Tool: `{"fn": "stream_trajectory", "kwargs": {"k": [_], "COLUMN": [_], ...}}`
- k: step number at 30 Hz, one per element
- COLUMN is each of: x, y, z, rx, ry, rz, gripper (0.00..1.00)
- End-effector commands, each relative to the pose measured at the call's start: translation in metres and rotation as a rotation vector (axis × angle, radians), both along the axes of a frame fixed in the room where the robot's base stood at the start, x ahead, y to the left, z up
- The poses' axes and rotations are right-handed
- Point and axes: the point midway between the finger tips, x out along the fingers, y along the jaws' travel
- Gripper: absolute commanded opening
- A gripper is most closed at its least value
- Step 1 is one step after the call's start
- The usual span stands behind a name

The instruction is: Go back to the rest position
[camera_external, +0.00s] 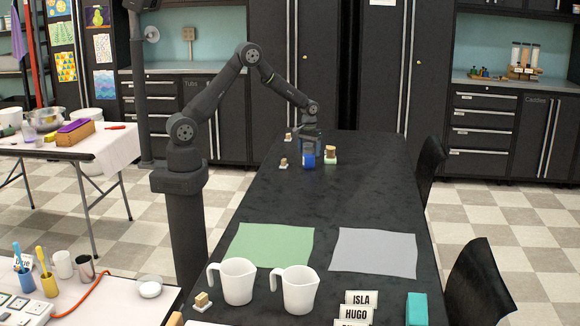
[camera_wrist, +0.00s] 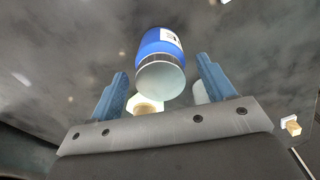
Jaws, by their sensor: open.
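My gripper (camera_external: 311,147) is at the far part of the black table (camera_external: 280,195), pointing down. In the wrist view its two blue fingers (camera_wrist: 163,92) are apart. A blue jar (camera_wrist: 161,58) with a pale lid and a white label stands between or just beyond the fingers, with a visible gap on each side. The jar also shows in the external view (camera_external: 309,161), just below my gripper. Whether the fingers are level with the jar is hard to tell.
A jar with a tan top (camera_external: 331,155) stands close right of my gripper. Small tan-topped pieces (camera_external: 283,163) lie to its left. A green mat (camera_external: 270,245), a grey mat (camera_external: 374,252) and white pitchers (camera_external: 238,281) are at the near end. Chairs (camera_external: 430,165) stand along the right edge.

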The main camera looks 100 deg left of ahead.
Motion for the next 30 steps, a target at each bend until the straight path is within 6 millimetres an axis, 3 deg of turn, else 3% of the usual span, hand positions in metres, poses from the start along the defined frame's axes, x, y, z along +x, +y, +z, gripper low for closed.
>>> {"fn": "stream_trajectory", "kwargs": {"k": [14,30], "x": [0.0,-0.002], "y": [0.0,-0.001], "z": [0.098,-0.015], "rx": [0.001,-0.004], "ry": [0.0,0.006], "rz": [0.0,0.0], "gripper": [0.75,0.75]}}
